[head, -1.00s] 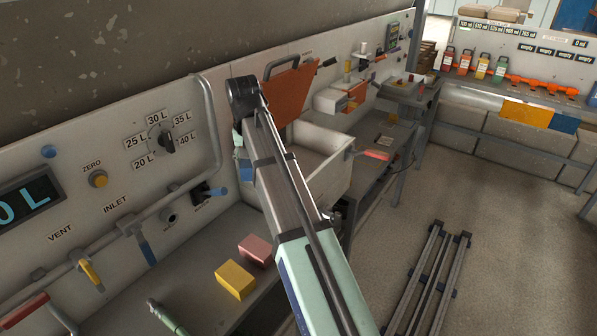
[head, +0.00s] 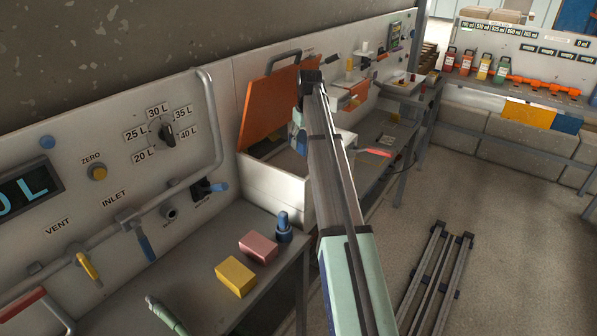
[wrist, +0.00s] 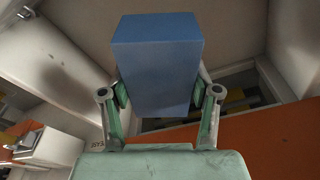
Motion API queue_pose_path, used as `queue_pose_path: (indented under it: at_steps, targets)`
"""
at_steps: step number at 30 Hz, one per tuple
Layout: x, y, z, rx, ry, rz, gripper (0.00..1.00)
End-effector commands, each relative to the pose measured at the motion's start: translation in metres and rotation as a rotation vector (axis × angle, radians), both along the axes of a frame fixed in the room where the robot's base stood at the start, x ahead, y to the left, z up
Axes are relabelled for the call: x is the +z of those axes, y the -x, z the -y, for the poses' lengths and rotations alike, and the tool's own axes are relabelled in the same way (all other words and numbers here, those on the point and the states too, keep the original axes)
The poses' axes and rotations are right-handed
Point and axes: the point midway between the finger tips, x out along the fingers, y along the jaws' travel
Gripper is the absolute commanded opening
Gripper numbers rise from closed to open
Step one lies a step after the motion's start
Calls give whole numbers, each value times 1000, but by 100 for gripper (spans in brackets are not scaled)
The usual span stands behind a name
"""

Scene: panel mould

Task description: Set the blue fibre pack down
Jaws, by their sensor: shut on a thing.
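The blue fibre pack (wrist: 155,75) is a blue block held between both fingers of my gripper (wrist: 159,94), clear in the wrist view. My gripper is shut on it, with pale bin walls around and beyond it. In the head view my arm covers most of the gripper and the pack. They are over or beside the white bin (head: 272,192) with the raised orange lid (head: 272,108); I cannot tell how high. A pink block (head: 258,247) and a yellow block (head: 235,277) lie on the grey bench.
A small blue-capped object (head: 284,228) stands at the bench edge beside the pink block. Pipes and a dial (head: 166,135) are on the wall panel at left. Grey rails (head: 428,275) lie on the floor at right. A shelf (head: 388,130) continues beyond the bin.

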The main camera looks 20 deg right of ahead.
Motion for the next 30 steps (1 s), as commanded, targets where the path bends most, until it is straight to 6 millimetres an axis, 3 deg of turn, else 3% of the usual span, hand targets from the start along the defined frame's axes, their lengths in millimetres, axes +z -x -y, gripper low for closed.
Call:
queue_pose_path:
  at_steps: [5, 15, 30]
  targets:
    - [-9, 1, 0, 47, 0, -2, 24]
    - [-58, 1, -1, 44, 0, -1, 24]
    - [-100, 0, -1, 43, 1, 0, 24]
